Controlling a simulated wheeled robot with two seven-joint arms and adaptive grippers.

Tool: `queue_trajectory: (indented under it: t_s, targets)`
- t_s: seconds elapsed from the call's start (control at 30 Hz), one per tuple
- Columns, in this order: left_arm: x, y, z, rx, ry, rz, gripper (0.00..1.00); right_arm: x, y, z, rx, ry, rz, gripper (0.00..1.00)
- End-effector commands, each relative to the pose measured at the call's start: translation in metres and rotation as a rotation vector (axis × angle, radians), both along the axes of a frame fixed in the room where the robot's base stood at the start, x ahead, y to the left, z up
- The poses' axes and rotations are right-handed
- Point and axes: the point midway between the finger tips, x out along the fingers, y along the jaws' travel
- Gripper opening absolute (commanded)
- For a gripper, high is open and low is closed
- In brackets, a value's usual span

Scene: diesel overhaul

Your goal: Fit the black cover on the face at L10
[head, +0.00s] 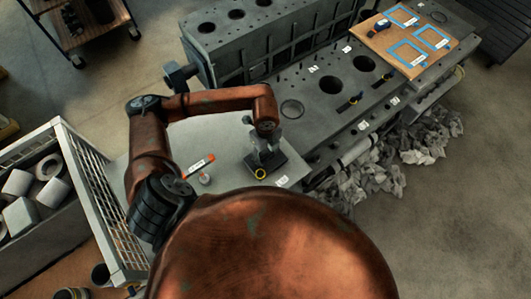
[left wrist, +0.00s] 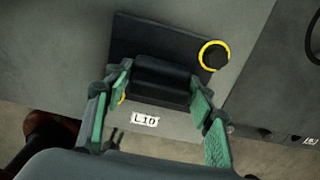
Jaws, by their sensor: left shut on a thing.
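The black cover (left wrist: 140,38) is a dark flat plate with a raised block in its middle. My left gripper (left wrist: 162,84) has its green-padded fingers shut on that block. The cover (head: 270,168) lies at or just over the grey surface by the white L10 label (left wrist: 145,119); I cannot tell whether it is seated flat. A yellow ring (left wrist: 202,49) circles a black knob at one corner. A bit of yellow shows beside the left finger, mostly hidden. In the head view my left gripper (head: 266,150) points down onto the cover. My right gripper is out of view.
An orange and white tube (head: 198,166) and a small round pot (head: 205,179) lie left of the cover. The grey engine block (head: 325,95) with round bores stands behind. A wooden board (head: 440,50) with blue frames is at upper right. A wire-sided crate (head: 95,190) is at left.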

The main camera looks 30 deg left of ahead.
Motion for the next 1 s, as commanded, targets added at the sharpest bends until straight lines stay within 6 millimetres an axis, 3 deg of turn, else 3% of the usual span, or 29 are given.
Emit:
queue_trajectory:
  t_s: [0.07, 0.1, 0.37, 0.73, 1.0]
  targets:
    - [0.001, 0.000, 0.001, -0.001, -0.002, 0.000, 0.16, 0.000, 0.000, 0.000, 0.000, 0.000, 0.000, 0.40]
    - [0.001, 0.000, 0.001, -0.001, -0.002, 0.000, 0.53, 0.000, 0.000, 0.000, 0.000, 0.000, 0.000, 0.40]
    - [0.000, 0.000, 0.000, 0.000, -0.001, 0.000, 0.71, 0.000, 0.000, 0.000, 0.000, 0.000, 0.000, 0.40]
    - [0.001, 0.000, 0.006, 0.000, -0.002, 0.000, 0.71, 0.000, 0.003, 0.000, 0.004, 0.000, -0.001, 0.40]
    - [0.001, 0.000, 0.055, 0.000, -0.004, -0.001, 0.71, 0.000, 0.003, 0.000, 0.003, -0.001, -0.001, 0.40]
